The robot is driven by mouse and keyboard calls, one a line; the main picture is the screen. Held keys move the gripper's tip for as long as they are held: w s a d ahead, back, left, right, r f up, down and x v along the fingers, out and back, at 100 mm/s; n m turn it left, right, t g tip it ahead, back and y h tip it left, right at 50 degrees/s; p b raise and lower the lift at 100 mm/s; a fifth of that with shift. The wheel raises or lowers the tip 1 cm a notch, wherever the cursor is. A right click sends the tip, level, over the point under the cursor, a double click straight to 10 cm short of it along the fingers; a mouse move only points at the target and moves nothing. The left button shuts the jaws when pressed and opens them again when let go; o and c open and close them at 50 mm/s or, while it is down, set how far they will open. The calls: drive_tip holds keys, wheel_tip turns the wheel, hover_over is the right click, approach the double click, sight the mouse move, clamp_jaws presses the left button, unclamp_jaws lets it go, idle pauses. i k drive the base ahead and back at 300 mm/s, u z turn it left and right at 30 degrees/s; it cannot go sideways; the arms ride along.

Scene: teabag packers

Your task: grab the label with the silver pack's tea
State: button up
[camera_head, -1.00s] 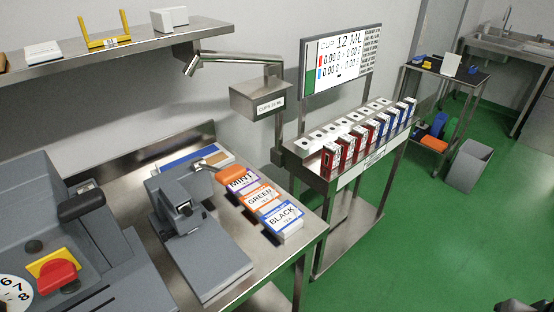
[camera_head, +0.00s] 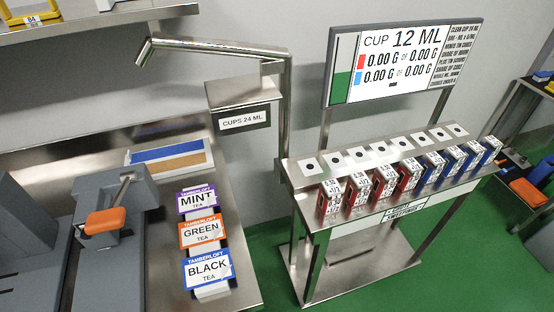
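Three stacks of tea labels lie in a row on the steel table (camera_head: 245,290). The purple-edged MINT label (camera_head: 197,199) is at the back, the orange-edged GREEN label (camera_head: 202,232) is in the middle, and the blue-edged BLACK label (camera_head: 208,268) is at the front. Each has white sides or backing below its printed face. I cannot make out any silver pack in this view. My gripper is not in view.
A grey press with an orange handle (camera_head: 105,220) stands left of the labels. A blue-and-tan tray (camera_head: 170,157) lies behind them. A CUPS 24 ML dispenser (camera_head: 245,119) overhangs the table's back. Red boxes (camera_head: 357,192) and blue boxes (camera_head: 451,163) line a separate stand under a screen (camera_head: 400,62).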

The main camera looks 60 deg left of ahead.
sight(196, 199)
drive_tip(key=i, duration=0.45)
drive_tip(key=u, duration=3.4)
drive_tip(key=i, duration=0.5)
drive_tip(key=u, duration=0.05)
